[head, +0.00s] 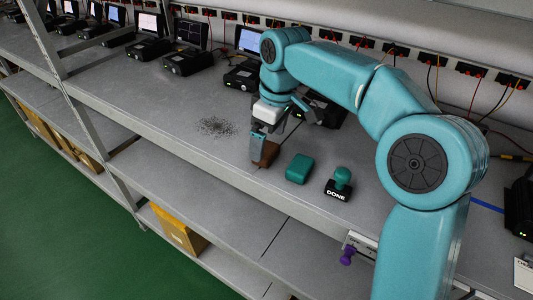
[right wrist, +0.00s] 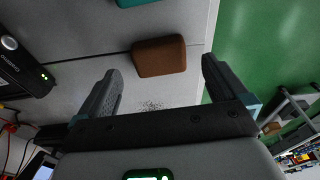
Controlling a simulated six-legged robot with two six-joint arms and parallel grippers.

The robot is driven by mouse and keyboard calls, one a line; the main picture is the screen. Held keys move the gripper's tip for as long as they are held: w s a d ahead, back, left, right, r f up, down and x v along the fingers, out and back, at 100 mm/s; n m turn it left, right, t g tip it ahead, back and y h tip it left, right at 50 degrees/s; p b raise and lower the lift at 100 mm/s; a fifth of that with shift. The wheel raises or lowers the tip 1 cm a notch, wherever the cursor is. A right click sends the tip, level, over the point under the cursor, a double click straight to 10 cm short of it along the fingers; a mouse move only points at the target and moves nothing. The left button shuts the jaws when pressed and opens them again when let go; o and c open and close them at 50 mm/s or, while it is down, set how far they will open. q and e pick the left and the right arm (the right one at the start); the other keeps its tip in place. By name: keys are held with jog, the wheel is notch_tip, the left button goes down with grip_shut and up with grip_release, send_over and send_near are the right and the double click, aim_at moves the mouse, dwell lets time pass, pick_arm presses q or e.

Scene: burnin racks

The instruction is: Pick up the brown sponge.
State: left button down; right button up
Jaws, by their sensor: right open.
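The brown sponge (head: 268,156) lies on the grey shelf near its front edge, left of a teal block. My right gripper (head: 262,143) is at the sponge and partly hides it in the head view. In the right wrist view, the brown sponge (right wrist: 159,56) is a rounded block beyond the gap between the two spread fingers of my right gripper (right wrist: 161,68). The gripper is open and nothing is held. I cannot tell the exact height of the fingertips over the shelf. My left gripper is not in view.
The teal block (head: 299,168) and a teal-handled stamp (head: 340,184) marked DONE stand right of the sponge. A patch of dark specks (head: 216,127) lies to its left. Several black devices with screens line the back, one being here (head: 188,61). The shelf's front edge is close.

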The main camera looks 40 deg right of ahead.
aim_at(266, 149)
notch_tip(266, 149, down, 2)
jog(key=shift+w+a+f, duration=0.1)
jog(key=shift+a+f, duration=0.05)
jog(key=shift+f, duration=0.1)
jog(key=shift+w+f, duration=0.25)
jog(key=shift+f, duration=0.2)
jog(key=shift+s+r, duration=0.15)
jog(key=shift+c, duration=1.2)
jog(key=c, duration=0.9)
jog(key=shift+o, duration=0.2)
notch_tip(266, 149, up, 9)
jog(key=shift+p, duration=0.7)
jog(key=shift+r, duration=0.45)
